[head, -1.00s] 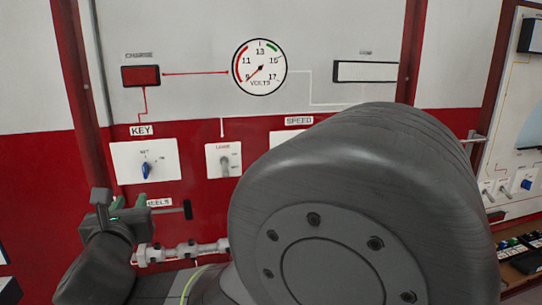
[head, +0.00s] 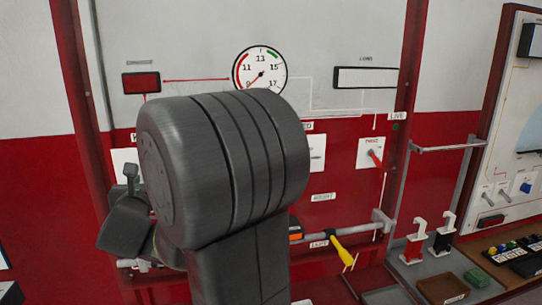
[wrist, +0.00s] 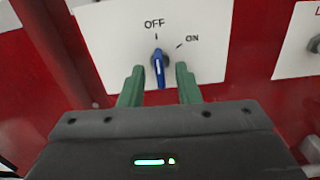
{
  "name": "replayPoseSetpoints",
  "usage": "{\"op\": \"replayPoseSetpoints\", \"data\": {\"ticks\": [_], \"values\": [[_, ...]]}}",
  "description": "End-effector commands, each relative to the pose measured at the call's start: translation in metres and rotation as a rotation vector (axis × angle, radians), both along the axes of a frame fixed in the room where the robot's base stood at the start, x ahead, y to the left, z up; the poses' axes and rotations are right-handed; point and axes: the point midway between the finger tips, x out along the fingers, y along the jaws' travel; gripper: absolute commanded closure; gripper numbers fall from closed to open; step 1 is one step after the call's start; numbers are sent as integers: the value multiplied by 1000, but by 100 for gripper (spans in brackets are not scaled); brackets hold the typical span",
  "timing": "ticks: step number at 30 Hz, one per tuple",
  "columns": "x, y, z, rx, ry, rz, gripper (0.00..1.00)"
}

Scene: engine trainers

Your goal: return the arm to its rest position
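My gripper (wrist: 159,71) is open in the wrist view, with its green fingers apart. The blue key switch (wrist: 158,68) shows in the gap between them, with no visible contact; how far it stands from the fingertips I cannot tell. The key is nearly vertical, in line with the OFF mark on its white plate (wrist: 205,60). In the head view my arm is bent up in front of the red and white trainer panel (head: 330,215). It hides most of the key plate and the gripper's fingertips.
The volt gauge (head: 262,72) is partly covered by my arm. A throttle plate (head: 370,155) with a red lever is to the right. A yellow-handled tool (head: 343,250), red (head: 413,245) and black (head: 442,238) clamps and a tray (head: 395,295) are at lower right.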

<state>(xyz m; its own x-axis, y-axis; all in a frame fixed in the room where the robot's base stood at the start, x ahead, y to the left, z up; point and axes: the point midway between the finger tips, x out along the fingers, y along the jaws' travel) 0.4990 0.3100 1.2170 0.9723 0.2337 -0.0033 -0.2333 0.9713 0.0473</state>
Motion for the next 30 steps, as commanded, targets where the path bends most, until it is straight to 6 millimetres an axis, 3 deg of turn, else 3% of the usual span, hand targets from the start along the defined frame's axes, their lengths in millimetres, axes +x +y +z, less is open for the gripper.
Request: {"op": "replayPoseSetpoints", "data": {"ticks": [30], "values": [[-1, 0, 4, 670, 161, -2, 70]]}}
